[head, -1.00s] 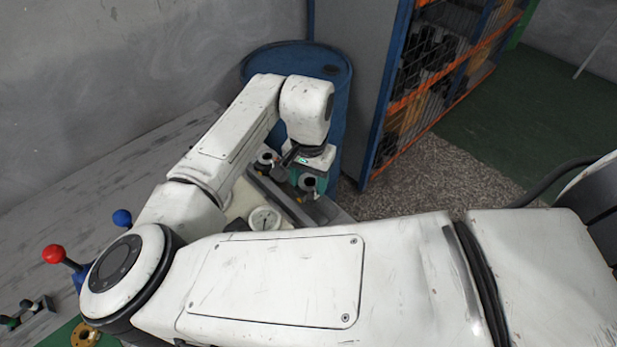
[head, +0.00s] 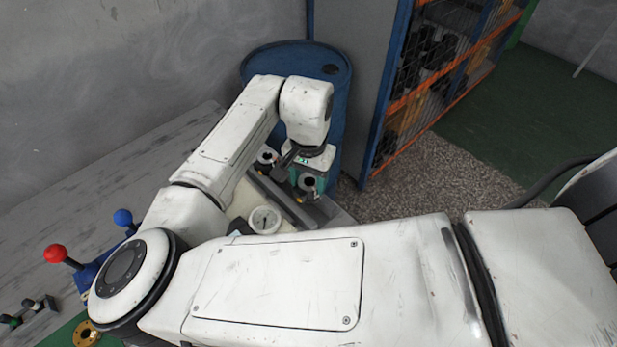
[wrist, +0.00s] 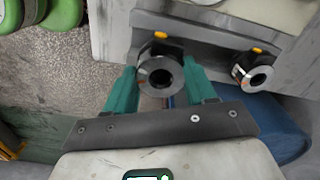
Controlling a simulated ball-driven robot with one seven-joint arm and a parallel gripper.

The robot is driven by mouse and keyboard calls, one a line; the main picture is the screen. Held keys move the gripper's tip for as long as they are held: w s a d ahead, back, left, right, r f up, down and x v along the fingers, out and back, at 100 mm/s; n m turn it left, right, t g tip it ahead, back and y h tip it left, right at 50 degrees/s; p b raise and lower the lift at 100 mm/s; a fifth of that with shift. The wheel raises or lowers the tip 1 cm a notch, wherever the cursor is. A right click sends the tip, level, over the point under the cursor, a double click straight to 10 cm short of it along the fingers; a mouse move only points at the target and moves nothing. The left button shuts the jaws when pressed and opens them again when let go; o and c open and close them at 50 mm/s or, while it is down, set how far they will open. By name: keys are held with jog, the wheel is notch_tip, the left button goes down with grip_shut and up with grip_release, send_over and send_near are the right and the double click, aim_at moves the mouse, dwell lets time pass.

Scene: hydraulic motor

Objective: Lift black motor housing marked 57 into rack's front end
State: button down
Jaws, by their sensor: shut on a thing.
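My gripper (wrist: 160,78) has teal fingers, one on each side of a black motor housing (wrist: 159,66) with a bright metal ring on its end. In the wrist view this housing sits at the grey rack's (wrist: 215,28) edge, below an orange tag, and the fingers are shut on it. In the head view my gripper (head: 311,180) is over the nearer end of the rack (head: 330,209), with the held housing (head: 308,183) between its fingers. A second, similar housing (wrist: 253,78) stands further along the rack. No number 57 is legible.
A blue barrel (head: 285,58) stands close behind my gripper. A grey cabinet with orange-edged mesh shelves (head: 425,90) is to the right. A white round gauge (head: 264,220) lies near the rack.

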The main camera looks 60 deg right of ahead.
jog(key=shift+f+b, duration=0.35)
jog(key=shift+f, duration=0.4)
dwell(0.9)
jog(key=shift+f+b, duration=0.4)
jog(key=shift+f, duration=0.35)
jog(key=shift+f, duration=0.65)
dwell(0.4)
grip_release()
dwell(0.7)
jog(key=shift+r, duration=0.15)
jog(key=shift+r+p, duration=3)
jog(key=shift+r, duration=0.4)
